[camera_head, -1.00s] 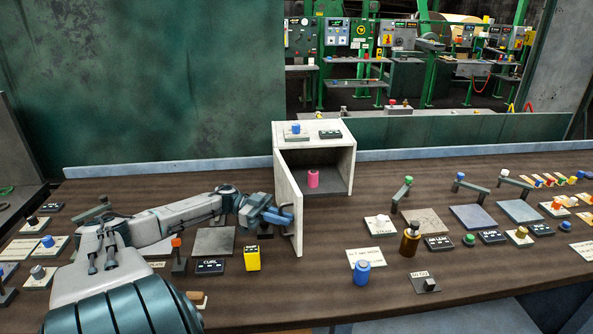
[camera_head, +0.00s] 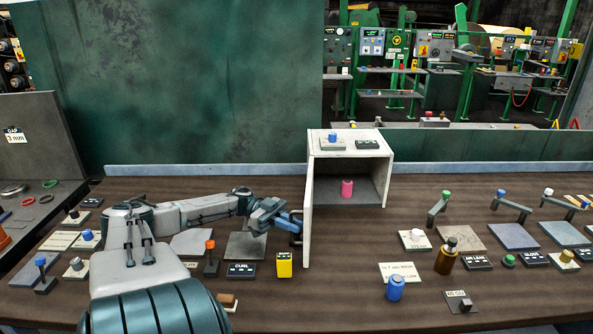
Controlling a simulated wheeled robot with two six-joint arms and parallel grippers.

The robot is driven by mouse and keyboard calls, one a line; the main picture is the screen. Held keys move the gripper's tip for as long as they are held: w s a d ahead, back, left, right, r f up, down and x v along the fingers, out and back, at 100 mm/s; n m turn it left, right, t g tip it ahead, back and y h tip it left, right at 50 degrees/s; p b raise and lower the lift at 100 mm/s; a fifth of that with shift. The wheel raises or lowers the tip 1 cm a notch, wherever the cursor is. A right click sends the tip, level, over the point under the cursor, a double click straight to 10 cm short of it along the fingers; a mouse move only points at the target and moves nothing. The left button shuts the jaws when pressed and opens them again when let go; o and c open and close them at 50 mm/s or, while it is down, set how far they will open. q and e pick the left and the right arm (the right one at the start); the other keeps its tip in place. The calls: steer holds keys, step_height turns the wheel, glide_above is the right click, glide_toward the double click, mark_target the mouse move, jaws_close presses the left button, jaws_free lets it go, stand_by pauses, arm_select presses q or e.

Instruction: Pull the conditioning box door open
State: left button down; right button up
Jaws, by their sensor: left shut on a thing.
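The conditioning box (camera_head: 350,146) is a white box at the back middle of the bench. Its door (camera_head: 309,215) stands swung open toward me, seen nearly edge-on. A pink cylinder (camera_head: 347,188) stands inside on the dark floor. My left gripper (camera_head: 292,223) is at the left side of the door, shut on its dark handle (camera_head: 297,240), which its blue fingers partly hide. My right gripper is not in view.
A yellow block (camera_head: 284,264) stands just below the left gripper, close to the door. A blue container (camera_head: 395,288) and a brown bottle (camera_head: 446,256) stand to the right. Bare bench lies in front of the box opening.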

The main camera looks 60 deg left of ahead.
arm_select(q)
steer(key=c, duration=1.9)
jaws_free()
steer(key=shift+a, duration=0.35)
steer(key=shift+s+a, duration=0.1)
steer(key=b+v, duration=0.1)
steer(key=v, duration=0.2)
steer(key=b+v, duration=0.2)
steer(key=v, duration=0.2)
steer(key=b+v, duration=0.2)
steer(key=v, duration=0.2)
steer(key=shift+s+a, duration=0.1)
steer(key=shift+s, duration=0.25)
